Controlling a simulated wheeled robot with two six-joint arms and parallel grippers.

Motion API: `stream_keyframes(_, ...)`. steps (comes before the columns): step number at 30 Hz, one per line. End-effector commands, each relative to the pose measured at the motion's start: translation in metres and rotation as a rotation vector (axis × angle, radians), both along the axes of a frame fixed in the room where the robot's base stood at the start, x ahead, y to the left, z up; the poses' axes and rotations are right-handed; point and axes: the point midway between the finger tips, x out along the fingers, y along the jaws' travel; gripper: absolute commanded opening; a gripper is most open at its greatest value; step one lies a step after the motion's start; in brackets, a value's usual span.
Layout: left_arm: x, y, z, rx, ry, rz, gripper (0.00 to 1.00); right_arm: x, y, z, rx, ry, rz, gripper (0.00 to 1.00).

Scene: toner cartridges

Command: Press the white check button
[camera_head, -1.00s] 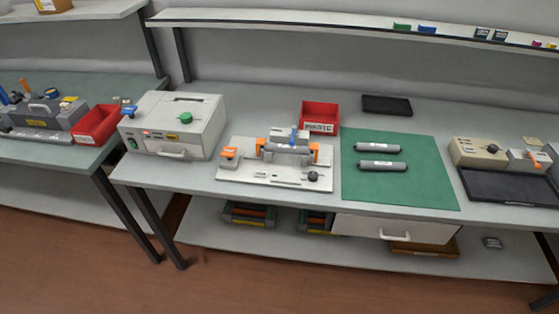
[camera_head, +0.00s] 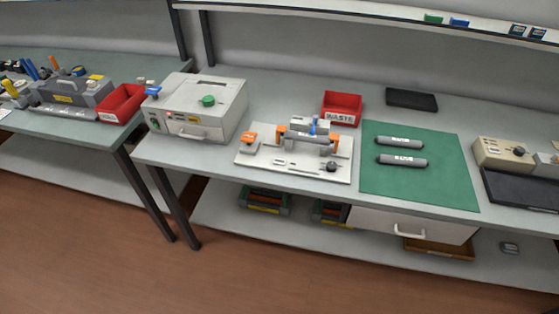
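I cannot pick out a white check button for certain at this size. A pale fixture plate (camera_head: 262,165) lies mid-table, with orange clamps, a grey bar with a blue part on top, and a black knob at its front right. A pale box machine (camera_head: 222,122) stands left of it, with a green knob on top and small coloured controls on its front. A beige box (camera_head: 500,152) with a dark knob stands at the far right. Neither of my grippers is in view.
A green mat (camera_head: 450,180) holds two grey cartridges (camera_head: 400,143). A red waste bin (camera_head: 342,105) and a black tray (camera_head: 411,99) stand behind. A dark tray (camera_head: 520,190) lies at right. A second table at left carries another red bin (camera_head: 122,103). The floor in front is clear.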

Motion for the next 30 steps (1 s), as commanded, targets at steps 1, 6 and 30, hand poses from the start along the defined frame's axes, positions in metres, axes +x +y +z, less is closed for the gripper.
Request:
stream_keyframes(1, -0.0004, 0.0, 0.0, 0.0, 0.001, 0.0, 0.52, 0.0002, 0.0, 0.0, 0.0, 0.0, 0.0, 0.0)
stream_keyframes(6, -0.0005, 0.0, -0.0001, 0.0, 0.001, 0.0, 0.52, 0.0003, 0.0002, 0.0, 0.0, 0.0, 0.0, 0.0)
stream_keyframes(30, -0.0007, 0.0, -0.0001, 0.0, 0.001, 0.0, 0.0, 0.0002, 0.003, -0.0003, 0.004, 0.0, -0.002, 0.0)
